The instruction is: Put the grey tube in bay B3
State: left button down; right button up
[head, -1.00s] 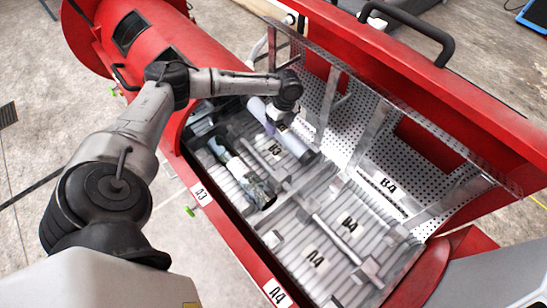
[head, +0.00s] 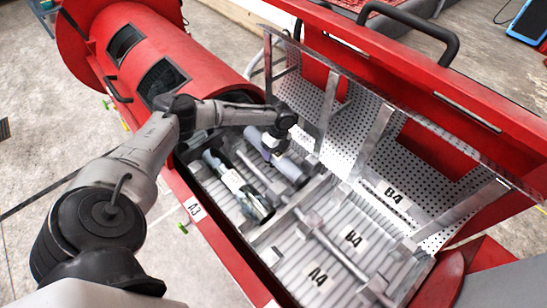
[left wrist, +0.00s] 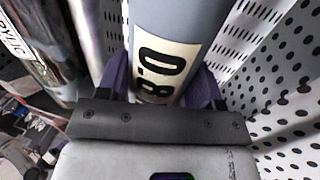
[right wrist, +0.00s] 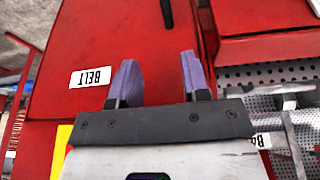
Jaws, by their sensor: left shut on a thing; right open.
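The grey tube (head: 291,172) is in my left gripper (head: 271,150), whose purple fingers close on both sides of it. The left wrist view shows the tube (left wrist: 180,22) with a cream label between the fingers. The tube lies lengthwise over the far row of the ribbed tray, where the B3 label showed earlier; that label is now hidden. I cannot tell whether the tube touches the tray floor. A dark patterned tube (head: 238,186) lies beside it in the near row, by the A3 label (head: 195,208). My right gripper (right wrist: 155,80) is open and empty in its wrist view.
Bays A4 (head: 318,275) and B4 (head: 352,238) look empty. Metal dividers cross the tray. A perforated panel (head: 375,150) with upright struts rises along the far side. The right wrist view shows a red surface with a BELT label (right wrist: 91,78).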

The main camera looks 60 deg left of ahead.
aim_at(274, 156)
pick_arm(q)
jog(key=shift+w+b+x, duration=0.15)
jog(key=shift+b+x, duration=0.1)
jog(key=shift+x, duration=0.5)
jog(key=shift+w+b+x, duration=0.2)
jog(key=shift+x, duration=0.5)
jog(key=shift+a+f, duration=0.15)
jog(key=shift+f, duration=0.05)
jog(key=shift+c, duration=1.4)
grip_release()
jog(key=p+v, duration=0.3)
jog(key=v, duration=0.8)
jog(key=shift+r, duration=0.15)
jog(key=shift+w+r, duration=0.1)
jog(key=shift+r, duration=0.35)
